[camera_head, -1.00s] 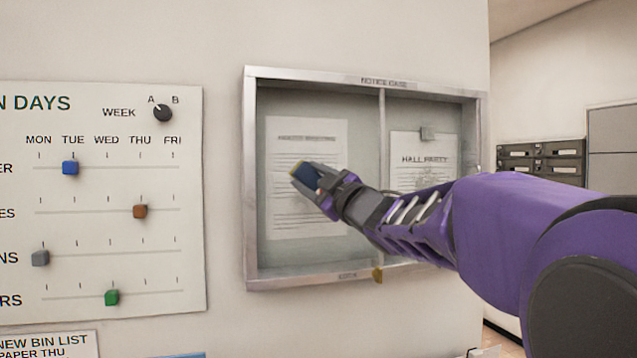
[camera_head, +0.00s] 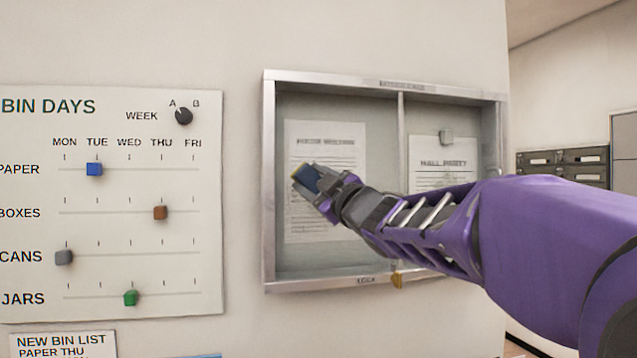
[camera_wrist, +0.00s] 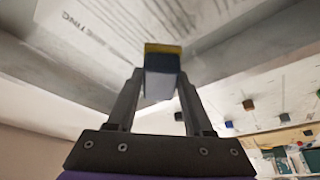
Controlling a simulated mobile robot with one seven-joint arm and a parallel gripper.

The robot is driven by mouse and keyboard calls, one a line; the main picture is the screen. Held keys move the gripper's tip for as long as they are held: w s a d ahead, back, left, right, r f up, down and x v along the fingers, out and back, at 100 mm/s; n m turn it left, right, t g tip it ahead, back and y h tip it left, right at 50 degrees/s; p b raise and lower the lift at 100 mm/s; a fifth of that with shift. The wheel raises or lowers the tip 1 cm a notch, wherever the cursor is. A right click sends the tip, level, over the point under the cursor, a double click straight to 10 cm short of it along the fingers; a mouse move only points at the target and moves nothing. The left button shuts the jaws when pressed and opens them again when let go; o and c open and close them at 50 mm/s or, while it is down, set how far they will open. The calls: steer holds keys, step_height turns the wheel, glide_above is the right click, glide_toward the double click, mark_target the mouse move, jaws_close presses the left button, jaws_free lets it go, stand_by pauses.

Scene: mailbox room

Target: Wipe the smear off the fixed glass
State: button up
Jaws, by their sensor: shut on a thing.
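The notice case (camera_head: 330,78) is a metal-framed glass case on the wall, split by an upright bar into a left and a right pane. A printed sheet (camera_head: 310,215) is behind the left pane (camera_head: 378,120); its heading looks blurred. I cannot make out a distinct smear. My gripper (camera_head: 326,190) is shut on a dark blue block with a yellow face (camera_head: 306,178), in front of the left pane. In the wrist view the block (camera_wrist: 162,80) sits between my fingers (camera_wrist: 158,92), its yellow edge towards the case. I cannot tell whether it touches the glass.
A bin-days board (camera_head: 110,235) with coloured sliders and a knob hangs left of the case. A small brass-coloured catch (camera_head: 397,280) sticks out at the case's lower edge. Grey letter boxes (camera_head: 563,165) are at the right. My arm hides part of the right pane.

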steer(key=shift+s+d+r+b, duration=0.15)
steer(key=shift+s+d, duration=0.1)
steer(key=shift+s, duration=0.65)
steer(key=shift+s+d+f+b, duration=0.15)
steer(key=shift+s+d, duration=0.1)
steer(key=shift+s, duration=0.7)
steer(key=shift+s+d+r+b, duration=0.15)
steer(key=shift+s+d, duration=0.1)
steer(key=shift+s, duration=0.65)
steer(key=s, duration=0.2)
steer(key=shift+s+d, duration=0.35)
steer(key=shift+s, duration=0.05)
steer(key=w, duration=0.3)
steer(key=w+a+p, duration=0.1)
steer(key=w, duration=0.1)
steer(key=w+a, duration=0.1)
steer(key=w, duration=0.2)
steer(key=shift+w+a, duration=0.15)
steer(key=shift+w, duration=0.2)
